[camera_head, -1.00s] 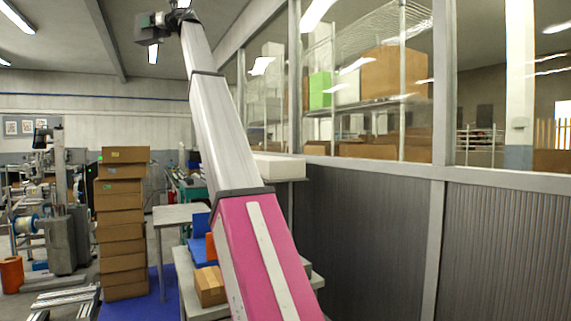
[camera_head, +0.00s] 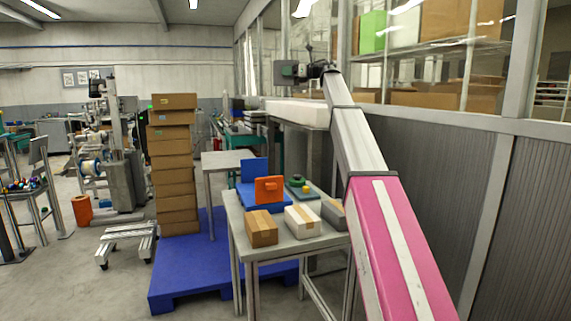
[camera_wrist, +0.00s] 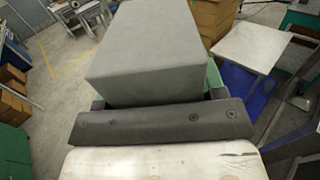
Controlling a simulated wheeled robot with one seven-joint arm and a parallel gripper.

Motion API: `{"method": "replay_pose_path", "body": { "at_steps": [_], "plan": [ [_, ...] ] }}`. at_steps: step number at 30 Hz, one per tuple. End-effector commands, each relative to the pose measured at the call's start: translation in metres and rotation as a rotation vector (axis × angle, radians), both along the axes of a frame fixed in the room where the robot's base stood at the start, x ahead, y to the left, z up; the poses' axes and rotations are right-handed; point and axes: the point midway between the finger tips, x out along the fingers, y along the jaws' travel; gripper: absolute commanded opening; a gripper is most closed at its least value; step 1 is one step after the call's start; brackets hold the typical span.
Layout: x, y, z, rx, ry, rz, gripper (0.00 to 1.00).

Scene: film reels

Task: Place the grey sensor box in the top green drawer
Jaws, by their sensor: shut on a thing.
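The grey sensor box (camera_wrist: 146,48) fills the upper middle of the wrist view, seen close up. My gripper (camera_wrist: 156,92) is shut on it, with its dark palm bar across the near side. In the head view my gripper (camera_head: 308,71) is raised at the end of the arm, high over the room, with the grey box at its left end. Green cabinet faces show at the left edge of the wrist view (camera_wrist: 14,150). I cannot tell whether they include the top green drawer, or whether one is open.
A worktable (camera_head: 285,243) holds a brown carton (camera_head: 262,230), a white-and-tan box (camera_head: 302,221), another grey box (camera_head: 333,213) and an orange block (camera_head: 269,190). Stacked cartons (camera_head: 174,170) stand on a blue pallet (camera_head: 180,285). A partition wall (camera_head: 450,180) runs along the right.

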Motion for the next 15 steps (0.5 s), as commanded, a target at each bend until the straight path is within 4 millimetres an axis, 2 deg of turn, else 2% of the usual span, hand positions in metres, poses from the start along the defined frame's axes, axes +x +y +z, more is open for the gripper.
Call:
{"method": "replay_pose_path", "body": {
  "at_steps": [1, 3, 8, 15],
  "plan": [
    [-0.004, -0.004, -0.031, 0.001, 0.005, 0.020, 0.34],
    [-0.007, -0.008, -0.066, 0.002, 0.004, 0.052, 0.34],
    [-0.019, -0.019, -0.145, 0.002, 0.004, 0.124, 0.34],
    [-0.051, -0.036, -0.260, 0.002, 0.004, 0.229, 0.34]
  ]
}}
